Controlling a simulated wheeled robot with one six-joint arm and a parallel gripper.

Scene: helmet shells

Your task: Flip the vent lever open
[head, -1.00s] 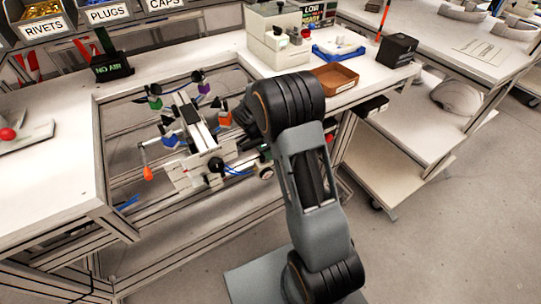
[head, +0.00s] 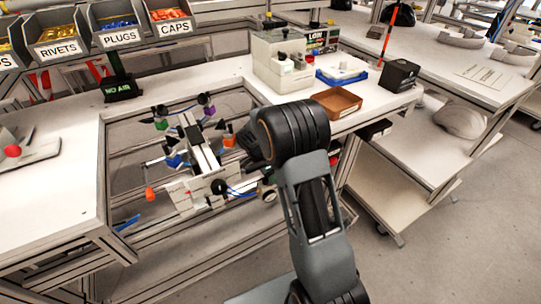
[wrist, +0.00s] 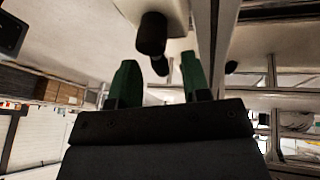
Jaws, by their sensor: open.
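In the head view, a white and grey fixture (head: 200,155) with coloured clamps stands in the bench's open frame. It carries a black round knob (head: 218,187) at its front and an orange-ended crank (head: 150,193) at its left. I cannot tell which part is the vent lever. In the wrist view my gripper (wrist: 156,82) is open, its two green fingers apart with nothing held. A dark rounded cylinder (wrist: 152,36) on a pale body shows beyond the fingertips, roughly in line with the gap; contact is not visible. My arm hides the gripper in the head view.
Bins of rivets, plugs and caps (head: 115,38) stand at the back left, near a NO AIR sign (head: 118,88). A brown tray (head: 337,102), a blue tray (head: 342,76) and a black box (head: 399,74) lie on the right bench. Bench rails surround the fixture.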

